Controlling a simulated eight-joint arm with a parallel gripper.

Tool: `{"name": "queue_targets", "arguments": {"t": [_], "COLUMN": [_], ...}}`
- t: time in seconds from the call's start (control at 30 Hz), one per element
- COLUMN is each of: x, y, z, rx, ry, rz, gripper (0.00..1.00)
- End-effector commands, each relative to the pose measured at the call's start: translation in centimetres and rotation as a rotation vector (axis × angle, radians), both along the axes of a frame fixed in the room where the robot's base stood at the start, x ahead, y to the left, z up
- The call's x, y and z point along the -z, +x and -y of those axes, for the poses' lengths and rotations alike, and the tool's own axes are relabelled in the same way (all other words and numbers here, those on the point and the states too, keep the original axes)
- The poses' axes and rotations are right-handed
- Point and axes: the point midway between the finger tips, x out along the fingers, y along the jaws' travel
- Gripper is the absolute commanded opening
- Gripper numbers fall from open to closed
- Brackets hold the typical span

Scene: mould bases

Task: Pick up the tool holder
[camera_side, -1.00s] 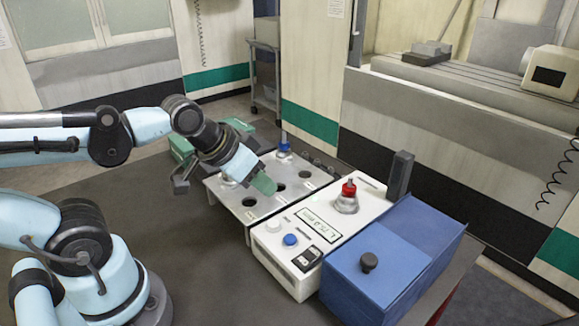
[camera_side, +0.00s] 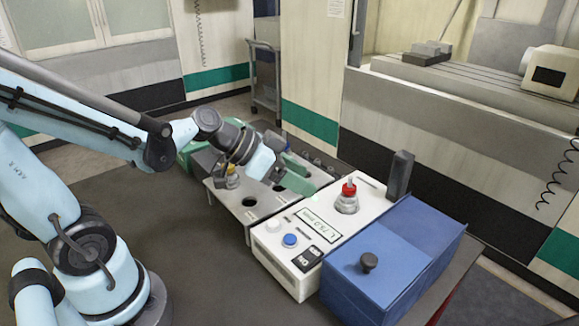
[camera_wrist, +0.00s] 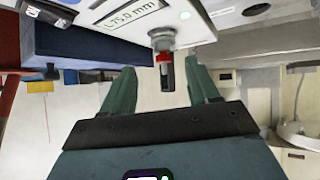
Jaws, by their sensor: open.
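A tool holder with a red collar and metal body (camera_side: 347,202) stands upright on the white measuring unit (camera_side: 318,222). In the wrist view the same tool holder (camera_wrist: 162,42) shows between and beyond my green fingertips. My gripper (camera_side: 302,176) is open and empty, to the left of the red-collared holder in the side view and apart from it. Its two fingers are spread in the wrist view (camera_wrist: 163,74). A second holder with a yellow collar (camera_side: 232,180) stands in the grey rack (camera_side: 224,201). The blue-collared holder at the rack's far end is mostly hidden behind my gripper.
A blue box with a black knob (camera_side: 392,262) adjoins the measuring unit on the right. A dark upright post (camera_side: 399,175) stands at the unit's back corner. Green boxes (camera_side: 194,146) lie behind the rack. The dark table (camera_side: 205,270) is clear in front.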

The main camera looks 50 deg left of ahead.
Motion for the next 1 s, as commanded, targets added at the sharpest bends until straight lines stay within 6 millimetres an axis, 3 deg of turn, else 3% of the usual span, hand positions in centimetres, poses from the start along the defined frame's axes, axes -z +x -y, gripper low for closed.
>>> {"name": "queue_targets", "arguments": {"t": [0.3, 1.0], "x": [-0.9, 1.8], "y": [2.1, 7.0], "z": [-0.5, 2.9], "rx": [0.097, 0.102], "ry": [-0.026, -0.025], "rz": [0.216, 0.222], "gripper": [0.60, 0.60]}}
